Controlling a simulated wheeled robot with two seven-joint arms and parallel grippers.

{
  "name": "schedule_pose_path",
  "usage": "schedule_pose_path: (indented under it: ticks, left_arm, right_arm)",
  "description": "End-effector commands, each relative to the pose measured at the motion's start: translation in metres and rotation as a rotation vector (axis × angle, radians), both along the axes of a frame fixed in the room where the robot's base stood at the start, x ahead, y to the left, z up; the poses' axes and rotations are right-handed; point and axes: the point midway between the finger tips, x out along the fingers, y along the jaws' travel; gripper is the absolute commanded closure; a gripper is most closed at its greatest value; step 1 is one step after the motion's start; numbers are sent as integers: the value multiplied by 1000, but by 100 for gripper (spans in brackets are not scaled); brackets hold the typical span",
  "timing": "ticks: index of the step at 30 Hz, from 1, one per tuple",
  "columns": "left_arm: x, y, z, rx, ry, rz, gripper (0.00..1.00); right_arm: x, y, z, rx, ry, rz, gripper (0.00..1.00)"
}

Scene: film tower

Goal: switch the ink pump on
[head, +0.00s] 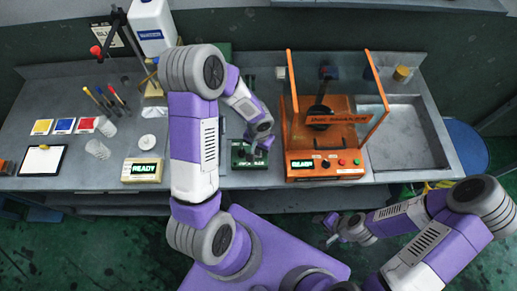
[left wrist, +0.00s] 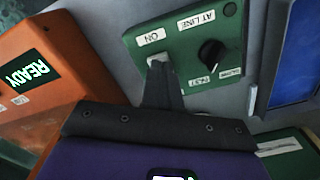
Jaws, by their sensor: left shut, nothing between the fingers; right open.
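The ink pump's green control box (head: 240,157) sits on the bench left of the orange machine. In the left wrist view the green panel (left wrist: 200,45) carries an ON label (left wrist: 151,37), an AT LINE label (left wrist: 195,21) and a black knob (left wrist: 211,52). My left gripper (head: 255,149) is shut and empty, with its fingertips (left wrist: 160,72) at the panel just beside the ON label. The fingers cover the spot below that label, so I cannot tell the switch's position or whether they touch it. My right gripper (head: 331,230) is open, low in front of the bench.
The orange machine (head: 325,165) with clear side panels and a READY display stands right of the control box. A sink (head: 400,130) lies farther right. A cream READY box (head: 142,170), cups, colour cards and a clipboard (head: 41,160) stand at left.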

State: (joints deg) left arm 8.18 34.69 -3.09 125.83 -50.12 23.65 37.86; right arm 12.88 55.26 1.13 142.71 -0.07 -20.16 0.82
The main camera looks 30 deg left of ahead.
Motion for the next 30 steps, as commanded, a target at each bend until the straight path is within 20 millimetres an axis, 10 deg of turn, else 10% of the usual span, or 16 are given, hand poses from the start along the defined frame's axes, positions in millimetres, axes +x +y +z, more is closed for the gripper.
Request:
schedule_pose_path:
  ticks: [30]
  left_arm:
    - [0,0,-1,0,0,1,100]
  right_arm:
    - [0,0,-4,0,0,0,47]
